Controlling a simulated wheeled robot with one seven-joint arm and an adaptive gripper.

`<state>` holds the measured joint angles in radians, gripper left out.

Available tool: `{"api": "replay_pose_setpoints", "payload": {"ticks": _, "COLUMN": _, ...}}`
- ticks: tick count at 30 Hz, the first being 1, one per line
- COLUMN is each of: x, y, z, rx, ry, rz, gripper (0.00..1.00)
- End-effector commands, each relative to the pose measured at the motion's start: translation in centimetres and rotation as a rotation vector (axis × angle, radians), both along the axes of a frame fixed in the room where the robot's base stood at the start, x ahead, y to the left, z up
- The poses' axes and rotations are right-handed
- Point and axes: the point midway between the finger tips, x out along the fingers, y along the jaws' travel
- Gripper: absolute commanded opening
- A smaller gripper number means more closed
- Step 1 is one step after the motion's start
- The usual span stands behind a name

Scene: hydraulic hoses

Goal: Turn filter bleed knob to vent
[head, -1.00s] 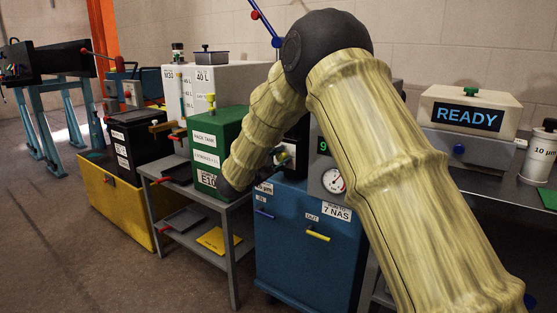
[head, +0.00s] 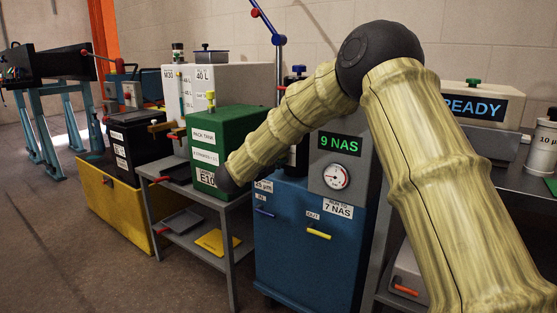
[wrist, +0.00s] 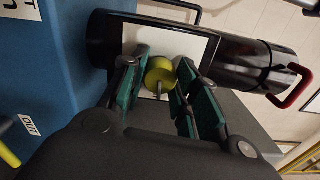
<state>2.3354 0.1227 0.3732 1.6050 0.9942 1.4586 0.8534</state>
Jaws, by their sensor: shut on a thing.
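In the wrist view a round yellow knob (wrist: 160,75) sits between the green-padded fingers of my gripper (wrist: 161,80), which is shut on it. A thin pin or stem shows at the knob's near side. Behind the knob is a black cylinder (wrist: 245,62) with a pale label panel (wrist: 190,45). I cannot read which way the knob is turned. In the head view my arm crosses in front of the cart, and the gripper and knob are hidden.
The blue cart (head: 300,255) has IN and OUT labels, a gauge (head: 336,177) and a display (head: 339,144) reading 9 NAS. The green tank (head: 205,130) stands close to my forearm. A red handle (wrist: 290,88) juts from the black cylinder.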

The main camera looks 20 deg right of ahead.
Motion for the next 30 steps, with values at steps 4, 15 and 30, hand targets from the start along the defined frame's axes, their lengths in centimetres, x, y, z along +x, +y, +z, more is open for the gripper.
{"api": "replay_pose_setpoints", "payload": {"ticks": 4, "x": -0.04, "y": -0.02, "z": -0.31, "rx": 0.040, "ry": -0.046, "rz": -0.001, "gripper": 0.06}}
{"api": "replay_pose_setpoints", "payload": {"ticks": 15, "x": -0.03, "y": 0.05, "z": -0.20, "rx": 0.075, "ry": -0.091, "rz": 0.000, "gripper": 0.07}}
{"api": "replay_pose_setpoints", "payload": {"ticks": 30, "x": -0.03, "y": 0.02, "z": -0.15, "rx": 0.074, "ry": -0.092, "rz": 0.000, "gripper": 0.53}}
